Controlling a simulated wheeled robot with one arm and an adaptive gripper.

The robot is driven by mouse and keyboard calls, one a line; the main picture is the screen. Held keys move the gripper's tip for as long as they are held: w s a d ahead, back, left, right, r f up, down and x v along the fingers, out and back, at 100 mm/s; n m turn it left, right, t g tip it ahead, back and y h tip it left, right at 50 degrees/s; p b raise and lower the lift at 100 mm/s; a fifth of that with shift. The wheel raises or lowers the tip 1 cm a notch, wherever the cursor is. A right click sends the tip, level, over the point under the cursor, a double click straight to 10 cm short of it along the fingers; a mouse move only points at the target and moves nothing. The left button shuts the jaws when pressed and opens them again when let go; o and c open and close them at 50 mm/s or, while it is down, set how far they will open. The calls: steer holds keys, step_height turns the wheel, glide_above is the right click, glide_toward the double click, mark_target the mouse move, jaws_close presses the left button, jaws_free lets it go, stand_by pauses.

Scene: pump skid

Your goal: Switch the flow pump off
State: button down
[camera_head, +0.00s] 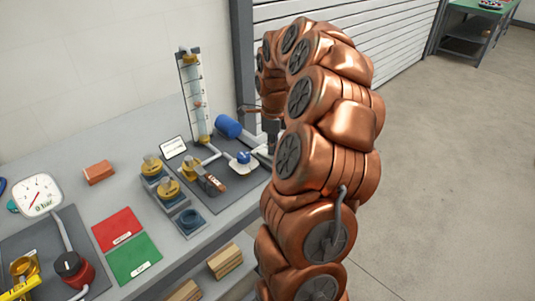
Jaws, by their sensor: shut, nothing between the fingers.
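A blue cylinder (228,126), which looks like the flow pump's motor, lies on the grey skid plate (222,199) behind a small blue knob or dome (243,157) on a pale base. A tall clear flow tube (194,100) with scale marks and a small orange float stands left of the blue cylinder. My gripper (264,151) is shut and empty, just right of the blue knob. My copper arm hides much of it, and I cannot tell whether it touches anything. Any switch marking is too small to read.
Brass fittings (168,188) stand in grey holders in front of the tube. A red mat (118,229), a green mat (134,259) and a brick (99,172) lie left. A gauge marked bar (38,194) and a red part with a black knob (72,268) are further left. Open floor lies right.

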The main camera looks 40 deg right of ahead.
steer(key=shift+f+b, duration=0.55)
steer(key=shift+f, duration=0.15)
stand_by(0.4)
steer(key=shift+r, duration=3.55)
steer(key=shift+a, duration=0.1)
